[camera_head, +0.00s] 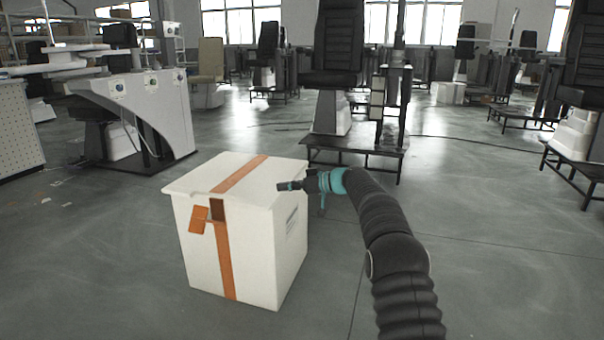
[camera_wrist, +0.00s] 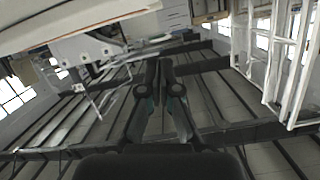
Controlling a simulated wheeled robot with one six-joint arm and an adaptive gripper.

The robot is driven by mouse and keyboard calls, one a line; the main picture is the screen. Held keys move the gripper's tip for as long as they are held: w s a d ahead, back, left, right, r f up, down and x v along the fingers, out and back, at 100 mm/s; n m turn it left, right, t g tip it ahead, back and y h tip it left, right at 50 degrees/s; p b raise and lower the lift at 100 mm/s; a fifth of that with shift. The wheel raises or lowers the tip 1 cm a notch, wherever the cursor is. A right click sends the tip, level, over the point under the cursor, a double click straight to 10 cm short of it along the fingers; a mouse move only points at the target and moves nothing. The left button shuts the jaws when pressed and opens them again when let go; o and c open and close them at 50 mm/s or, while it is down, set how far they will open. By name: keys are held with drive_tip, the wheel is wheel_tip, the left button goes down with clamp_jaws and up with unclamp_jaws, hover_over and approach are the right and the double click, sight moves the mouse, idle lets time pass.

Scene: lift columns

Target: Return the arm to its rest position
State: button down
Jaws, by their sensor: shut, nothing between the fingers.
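My arm reaches up from the lower right in the head view, dark and ribbed with a teal band near the wrist. My gripper (camera_head: 290,186) points left, in front of or over the right part of a white box's top; I cannot tell whether it touches. In the wrist view my gripper (camera_wrist: 163,66) shows its two dark fingers close together, with nothing seen between them. The gripper is shut and empty.
The white box (camera_head: 262,240) with orange tape stands on the grey floor, left of my arm. A black seat on a stand (camera_head: 335,50) is behind it. A white curved machine (camera_head: 150,110) is at left. Floor at the lower right is clear.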

wheel_tip(320, 180, down, 12)
drive_tip(key=s+d+m+h, duration=0.2)
drive_tip(key=m+h, duration=0.1)
drive_tip(key=m, duration=0.3)
drive_tip(key=s+d+f+m+g+h, duration=0.2)
drive_tip(key=s+d+m+h, duration=0.15)
drive_tip(key=s, duration=0.35)
drive_tip(key=s+d+r+m+t+h+p, duration=0.1)
drive_tip(key=s+d+r, duration=0.5)
drive_tip(key=s, duration=1)
drive_tip(key=s+d+r+m+t+h+p, duration=0.1)
drive_tip(key=s+d+r+h+p, duration=0.3)
drive_tip(key=s, duration=1.2)
drive_tip(key=s+d+r+m+t+h+p, duration=0.1)
drive_tip(key=s+d+r+h+p, duration=0.2)
drive_tip(key=s+d+r, duration=0.7)
drive_tip(key=shift+s+d+r+t+p, duration=0.3)
drive_tip(key=shift+s+r+p, duration=0.5)
drive_tip(key=shift+s, duration=2.3)
